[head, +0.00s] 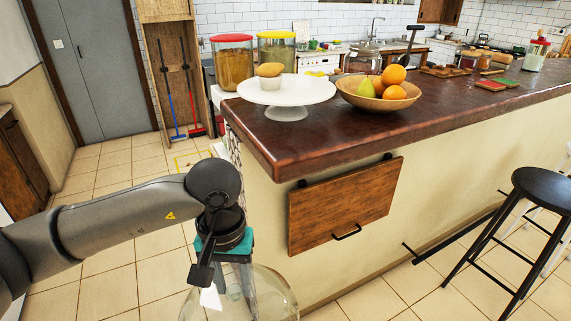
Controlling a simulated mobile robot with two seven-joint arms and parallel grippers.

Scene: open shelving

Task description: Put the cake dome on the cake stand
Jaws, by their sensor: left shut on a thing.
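The white cake stand (287,97) stands on the dark counter near its left corner, with a muffin (270,77) on its plate. My left gripper (217,283) is low in front of the counter, left of the wooden panel. It is shut on the clear glass cake dome (268,301), which hangs below it, lower than the countertop and apart from the stand. The dome's lower part is cut off by the picture's bottom edge. My right gripper is not in view.
A wooden fruit bowl (378,101) stands close to the right of the stand. Two jars, red-lidded (233,63) and yellow-lidded (277,52), stand behind it. The counter edge (279,172) lies between the dome and stand. A black stool (545,190) is at right.

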